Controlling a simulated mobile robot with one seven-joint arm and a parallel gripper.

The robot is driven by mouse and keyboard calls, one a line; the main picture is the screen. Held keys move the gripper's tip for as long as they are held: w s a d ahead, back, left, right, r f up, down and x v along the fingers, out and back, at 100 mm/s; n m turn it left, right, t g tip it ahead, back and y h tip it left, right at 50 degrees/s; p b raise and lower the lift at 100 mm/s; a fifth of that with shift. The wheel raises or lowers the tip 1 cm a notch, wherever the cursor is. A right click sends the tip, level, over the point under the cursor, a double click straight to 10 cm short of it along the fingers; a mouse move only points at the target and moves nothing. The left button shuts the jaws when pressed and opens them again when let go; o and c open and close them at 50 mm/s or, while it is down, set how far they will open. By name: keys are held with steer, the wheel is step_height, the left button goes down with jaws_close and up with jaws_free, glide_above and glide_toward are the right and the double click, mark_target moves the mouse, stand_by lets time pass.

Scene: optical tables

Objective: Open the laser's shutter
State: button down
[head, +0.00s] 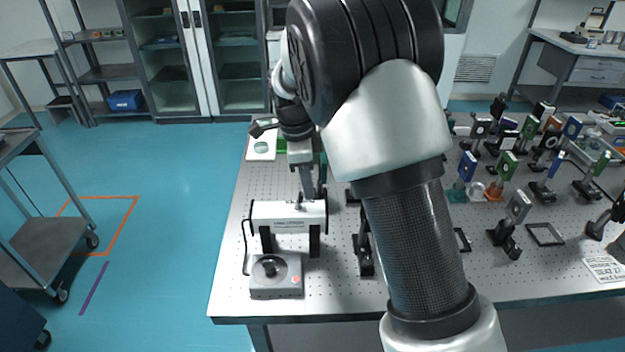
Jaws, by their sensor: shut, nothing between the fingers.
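The laser (275,219) is a white body with black ends, lying across two black posts near the left front of the optical table (232,285). A small upright piece, perhaps the shutter lever, shows on its top near the middle; its setting is too small to tell. My gripper (310,196) points down from above, with its fingers shut and empty, close over the top of the laser right of that piece. I cannot tell whether the fingers touch the laser or the lever.
A grey box with a black knob (270,267) and a red button stands in front of the laser, joined by a black cable. Several mounted optics (467,167) crowd the table's right side. My arm hides the table's middle. A trolley (40,250) stands on the left floor.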

mark_target(301, 193)
steer(key=a+h, duration=0.1)
steer(key=h, duration=0.1)
steer(key=a+h+p, duration=0.1)
steer(key=a+h, duration=0.1)
steer(key=shift+r+h, duration=0.1)
steer(key=shift+h, duration=0.3)
steer(key=shift+d+r, duration=0.1)
steer(key=shift+d, duration=0.05)
steer(key=shift+r, duration=0.1)
steer(key=shift+r+p, duration=0.5)
steer(key=shift+r, duration=0.2)
